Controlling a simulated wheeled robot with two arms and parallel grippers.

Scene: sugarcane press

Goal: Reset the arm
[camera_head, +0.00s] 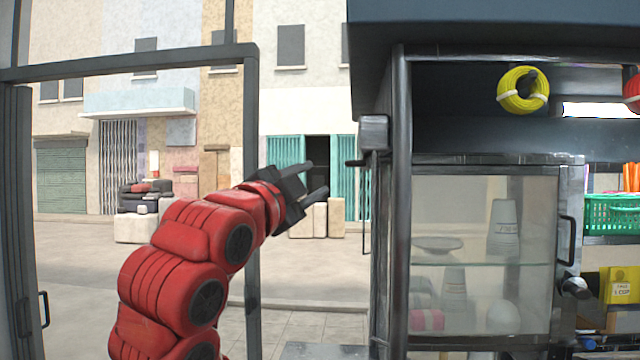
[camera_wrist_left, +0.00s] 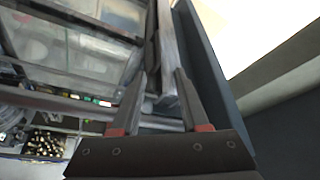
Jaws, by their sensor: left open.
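My left arm is red and comes up from the bottom left in the head view. Its dark gripper (camera_head: 318,180) is raised in front of the street, left of the dark cart frame. The gripper is open, with its two fingers apart and pointing right. In the left wrist view the open fingers (camera_wrist_left: 161,80) show with nothing held between them. Behind them lie a dark post and a grey bar, and I cannot tell how far off these are. My right gripper is not in view.
A glass-fronted cabinet (camera_head: 482,172) with cups and dishes stands at right. A dark post (camera_head: 402,220) edges it. A yellow coil (camera_head: 522,90) hangs above, and a green basket (camera_head: 610,214) sits far right. A dark door frame (camera_head: 250,130) stands behind my arm.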

